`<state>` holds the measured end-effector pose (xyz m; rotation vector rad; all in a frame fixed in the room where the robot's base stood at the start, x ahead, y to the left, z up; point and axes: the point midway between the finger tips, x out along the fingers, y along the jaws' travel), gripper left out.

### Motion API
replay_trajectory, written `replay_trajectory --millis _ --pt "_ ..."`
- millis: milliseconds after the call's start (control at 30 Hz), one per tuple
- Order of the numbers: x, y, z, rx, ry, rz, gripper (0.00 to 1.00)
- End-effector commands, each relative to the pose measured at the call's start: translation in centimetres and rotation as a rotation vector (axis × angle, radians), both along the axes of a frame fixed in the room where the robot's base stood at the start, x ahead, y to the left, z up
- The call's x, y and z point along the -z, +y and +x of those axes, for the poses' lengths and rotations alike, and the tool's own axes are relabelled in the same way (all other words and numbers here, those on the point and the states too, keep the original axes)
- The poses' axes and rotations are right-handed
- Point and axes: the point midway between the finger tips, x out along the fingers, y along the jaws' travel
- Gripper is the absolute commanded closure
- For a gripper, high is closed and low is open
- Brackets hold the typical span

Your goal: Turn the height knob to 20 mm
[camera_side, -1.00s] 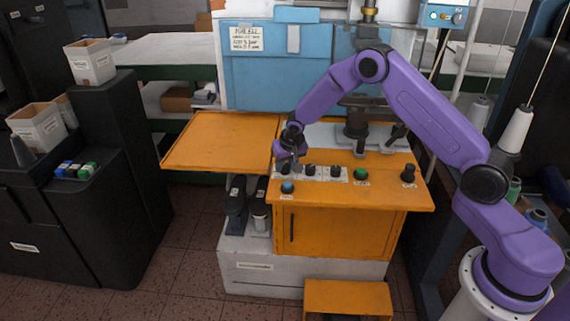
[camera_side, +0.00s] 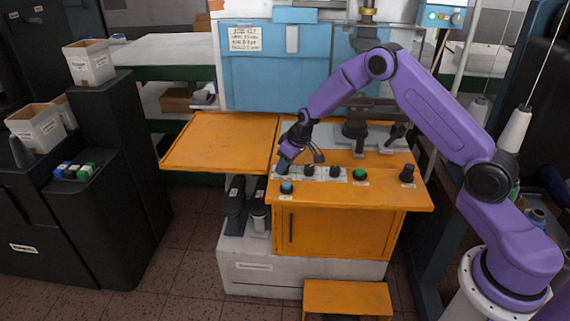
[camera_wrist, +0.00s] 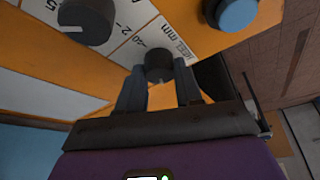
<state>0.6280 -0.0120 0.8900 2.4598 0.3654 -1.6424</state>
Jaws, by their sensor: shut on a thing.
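The height knob (camera_wrist: 158,65) is a dark round knob on a white scale plate marked in mm, seen in the wrist view. My gripper (camera_wrist: 160,76) is shut on it, one finger on each side. A "40" shows on the scale beside the knob; the pointer and the rest of the scale are hidden, so I cannot read the setting. In the side view my gripper (camera_side: 284,165) is down at the left end of the knob row on the orange panel (camera_side: 320,188), and it covers the height knob there.
A neighbouring dark knob (camera_wrist: 85,20) with a numbered scale sits close by. A blue button (camera_wrist: 237,14) is on the other side, near the panel edge. In the side view a green button (camera_side: 361,174) and an upright black control (camera_side: 408,172) stand farther right.

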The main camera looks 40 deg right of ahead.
Motion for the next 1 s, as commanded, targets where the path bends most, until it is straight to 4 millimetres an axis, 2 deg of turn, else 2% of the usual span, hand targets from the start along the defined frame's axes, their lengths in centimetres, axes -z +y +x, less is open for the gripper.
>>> replay_trajectory --millis 600,1000 --pt "-0.02 -0.21 0.14 -0.394 -0.001 0.0 0.96" --pt "0.02 -0.24 0.14 -0.504 -0.001 -0.002 0.96"
